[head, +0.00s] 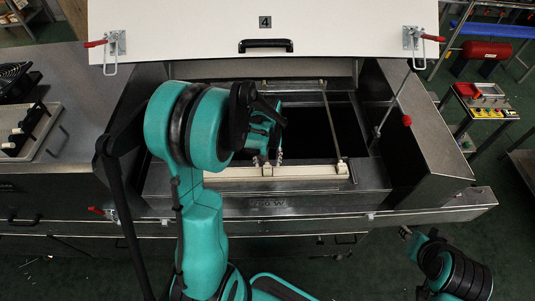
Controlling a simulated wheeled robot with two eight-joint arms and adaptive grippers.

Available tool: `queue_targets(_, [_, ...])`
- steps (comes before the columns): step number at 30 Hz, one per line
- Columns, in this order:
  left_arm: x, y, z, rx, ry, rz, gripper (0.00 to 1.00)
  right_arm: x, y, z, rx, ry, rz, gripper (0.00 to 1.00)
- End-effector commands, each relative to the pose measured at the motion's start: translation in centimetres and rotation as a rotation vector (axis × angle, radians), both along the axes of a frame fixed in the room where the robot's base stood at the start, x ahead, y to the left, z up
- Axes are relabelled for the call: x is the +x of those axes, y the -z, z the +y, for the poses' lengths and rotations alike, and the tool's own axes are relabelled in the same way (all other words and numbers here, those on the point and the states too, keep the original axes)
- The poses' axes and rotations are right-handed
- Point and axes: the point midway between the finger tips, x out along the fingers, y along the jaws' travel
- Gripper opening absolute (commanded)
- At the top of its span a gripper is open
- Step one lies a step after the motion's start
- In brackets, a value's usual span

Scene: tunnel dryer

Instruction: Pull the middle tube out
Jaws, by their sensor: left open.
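The dryer's bay is open, and a thin tube (334,125) runs from back to front on its right side. The tube's front end meets a cream holder strip (300,171) along the front edge. My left gripper (267,159) is over the bay, pointing down at the middle of the holder strip, with its fingers open. My arm and gripper hide the middle and left of the bay, so I cannot make out the middle tube clearly. My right gripper (405,232) is at the lower right, away from the bay, and its fingers are too small to read.
A white lid (190,35) marked 4, with a black handle (265,44) and red-handled clamps, stands raised behind the bay. A rack with a red cylinder (487,50) stands far right.

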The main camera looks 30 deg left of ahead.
Motion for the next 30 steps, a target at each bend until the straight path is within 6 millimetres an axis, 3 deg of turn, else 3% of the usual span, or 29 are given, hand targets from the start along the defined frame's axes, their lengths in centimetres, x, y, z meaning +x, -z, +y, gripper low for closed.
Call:
queue_targets(6, [0.0,2.1,0.0,0.000,0.001,0.000,0.50,0.0,0.5,0.0,0.000,0.000,0.000,0.30])
queue_targets(15, [0.0,2.2,0.0,0.001,0.001,-0.001,0.50,0.0,0.4,0.0,0.000,0.000,0.000,0.30])
queue_targets(21, [0.0,2.2,0.0,0.001,0.001,-0.001,0.00,0.0,0.4,0.0,0.000,0.000,0.000,0.30])
queue_targets(23, [0.0,2.2,0.0,0.001,0.001,-0.001,0.00,0.0,0.4,0.0,0.000,0.000,0.000,0.30])
queue_targets(24, [0.0,2.2,0.0,0.001,0.001,-0.001,0.20,0.0,0.4,0.0,0.000,0.000,0.000,0.30])
queue_targets(27, [0.0,2.2,0.0,0.001,0.001,-0.001,0.00,0.0,0.4,0.0,0.000,0.000,0.000,0.30])
queue_targets(30, [0.0,2.2,0.0,0.001,0.001,-0.001,0.00,0.0,0.4,0.0,0.000,0.000,0.000,0.30])
